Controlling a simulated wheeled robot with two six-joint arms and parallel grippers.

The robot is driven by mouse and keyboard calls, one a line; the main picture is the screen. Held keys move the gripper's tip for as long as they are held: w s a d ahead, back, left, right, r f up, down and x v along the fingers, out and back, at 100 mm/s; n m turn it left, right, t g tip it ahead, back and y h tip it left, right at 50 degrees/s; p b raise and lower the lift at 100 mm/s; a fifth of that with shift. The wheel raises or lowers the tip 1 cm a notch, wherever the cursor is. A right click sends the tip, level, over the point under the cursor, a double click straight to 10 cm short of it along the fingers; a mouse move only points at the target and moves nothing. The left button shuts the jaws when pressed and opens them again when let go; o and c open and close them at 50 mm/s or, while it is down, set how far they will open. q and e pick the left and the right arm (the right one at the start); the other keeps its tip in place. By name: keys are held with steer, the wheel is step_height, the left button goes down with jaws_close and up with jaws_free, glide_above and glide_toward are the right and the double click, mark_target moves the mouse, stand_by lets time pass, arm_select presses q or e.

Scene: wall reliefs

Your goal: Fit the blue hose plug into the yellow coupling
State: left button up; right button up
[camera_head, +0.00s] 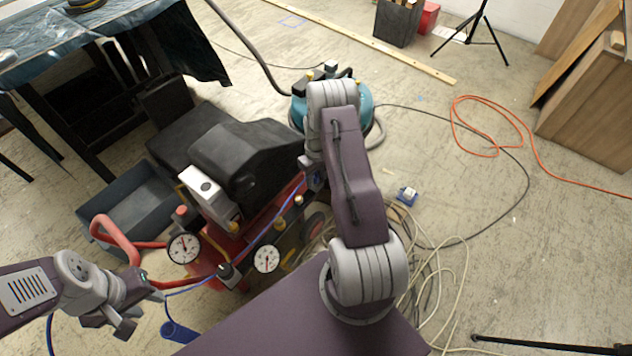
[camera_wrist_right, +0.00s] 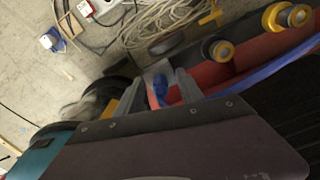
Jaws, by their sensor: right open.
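A red and black compressor (camera_head: 232,160) stands in the middle of the head view, with a blue hose (camera_head: 258,238) running along its front. Small yellow fittings (camera_head: 299,199) sit on it; two larger yellow-ringed ones (camera_wrist_right: 222,51) (camera_wrist_right: 288,17) show in the right wrist view. I cannot tell which is the yellow coupling. My right gripper (camera_head: 308,178) is over the compressor's right end. In its wrist view, the open jaws (camera_wrist_right: 160,86) have a small blue piece, possibly the hose plug, between or behind them. My left gripper (camera_head: 113,322) is at the lower left, apart from the compressor.
Two gauges (camera_head: 184,248) (camera_head: 267,258) face forward on the compressor. A blue cylinder (camera_head: 180,331) lies at the lower left. A teal tank (camera_head: 362,103) stands behind my right arm. Pale cables (camera_head: 436,290) coil on the floor at right. A grey bin (camera_head: 128,204) is left.

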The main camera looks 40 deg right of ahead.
mark_target(316, 176)
jaws_close()
steer(key=shift+r+p, duration=0.35)
steer(key=shift+r, duration=0.25)
step_height(316, 176, up, 3)
steer(key=shift+r+p, duration=0.15)
steer(key=shift+p, duration=0.65)
steer(key=s+a+r+p, duration=0.4)
steer(key=s+a+r, duration=0.15)
steer(key=s, duration=0.35)
steer(key=w+a+n+b, duration=0.1)
steer(key=a+n, duration=0.2)
steer(key=a, duration=0.3)
steer(key=w+a+n+b, duration=0.1)
steer(key=w+a+n, duration=0.1)
steer(key=a, duration=0.5)
steer(key=shift+w+r+n, duration=0.3)
steer(key=shift+r+n, duration=0.05)
steer(key=shift+n, duration=0.15)
